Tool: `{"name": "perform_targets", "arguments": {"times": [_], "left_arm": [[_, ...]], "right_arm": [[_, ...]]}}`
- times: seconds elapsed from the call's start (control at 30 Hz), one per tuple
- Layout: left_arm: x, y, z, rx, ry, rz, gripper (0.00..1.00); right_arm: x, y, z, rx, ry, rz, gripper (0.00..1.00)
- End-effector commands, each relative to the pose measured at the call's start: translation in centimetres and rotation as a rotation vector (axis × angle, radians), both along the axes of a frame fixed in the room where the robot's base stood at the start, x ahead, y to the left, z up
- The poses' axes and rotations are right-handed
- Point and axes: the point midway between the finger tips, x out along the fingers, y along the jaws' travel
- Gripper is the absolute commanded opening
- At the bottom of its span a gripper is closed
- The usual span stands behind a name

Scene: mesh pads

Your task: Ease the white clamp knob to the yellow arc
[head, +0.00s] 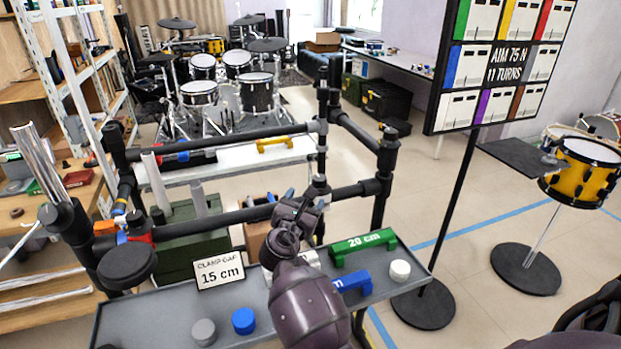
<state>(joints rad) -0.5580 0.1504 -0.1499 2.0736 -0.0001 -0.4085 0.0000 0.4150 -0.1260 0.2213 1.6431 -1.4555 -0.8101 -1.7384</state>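A black pipe rack (240,213) stands in front of me, with pipe joints along its bars. My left arm comes up from the bottom middle, and its gripper (293,208) is at the rack's lower front bar, near a dark joint. My wrist covers the spot, so I cannot see whether the fingers are open or shut. No white clamp knob or yellow arc can be made out on the rack. A loose white round cap (400,271) lies on the right of the grey tray (150,318); I cannot tell if it is the knob. My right gripper is out of view.
A yellow block (275,143) lies behind the rack. A sign board (500,65) stands right.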

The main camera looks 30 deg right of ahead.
Motion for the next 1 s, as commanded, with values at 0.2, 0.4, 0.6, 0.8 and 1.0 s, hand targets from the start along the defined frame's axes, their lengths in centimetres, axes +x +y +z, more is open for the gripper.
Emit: {"name": "perform_targets", "arguments": {"times": [0.2,0.4,0.6,0.8,1.0], "left_arm": [[-0.4,0.1,-0.2,0.000,0.009,0.002,0.43],[-0.7,0.1,-0.6,0.000,0.018,0.004,0.43],[-0.9,0.1,-1.1,-0.001,0.025,0.004,0.43],[-0.4,-0.1,-1.4,-0.003,0.020,0.001,0.43],[0.0,-0.3,-1.3,-0.004,0.013,-0.002,0.43]], "right_arm": [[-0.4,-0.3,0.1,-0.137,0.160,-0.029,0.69],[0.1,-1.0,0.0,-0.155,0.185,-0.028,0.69],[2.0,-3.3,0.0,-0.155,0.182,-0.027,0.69],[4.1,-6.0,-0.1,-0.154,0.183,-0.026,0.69],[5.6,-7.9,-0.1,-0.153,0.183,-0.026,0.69]]}}
